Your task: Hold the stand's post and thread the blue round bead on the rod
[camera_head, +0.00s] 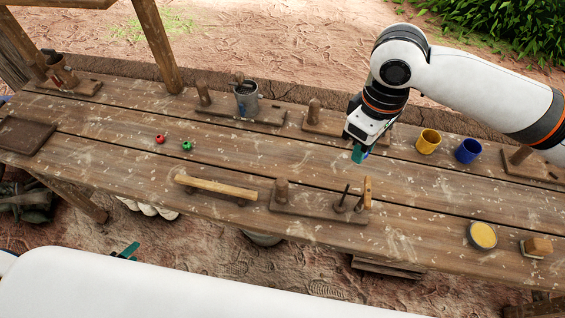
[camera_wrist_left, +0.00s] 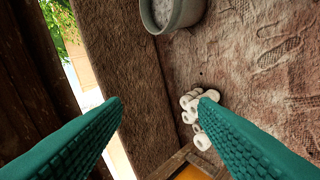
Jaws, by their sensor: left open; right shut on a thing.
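The wooden stand (camera_head: 318,213) lies near the table's front edge in the head view. It has a thick post (camera_head: 282,190) at its left end and thin upright rods (camera_head: 345,197) at its right. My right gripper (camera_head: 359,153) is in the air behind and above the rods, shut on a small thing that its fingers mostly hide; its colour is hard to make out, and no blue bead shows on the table. My left gripper (camera_head: 128,250) is low at the front edge, left of the stand. It is open and empty in the left wrist view (camera_wrist_left: 163,103).
Red (camera_head: 160,139) and green (camera_head: 187,146) beads lie on the table. A wooden bar (camera_head: 215,187) lies left of the stand. Yellow (camera_head: 428,141) and blue (camera_head: 467,150) mugs stand right of my right gripper. A yellow-filled bowl (camera_head: 482,235) is at front right.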

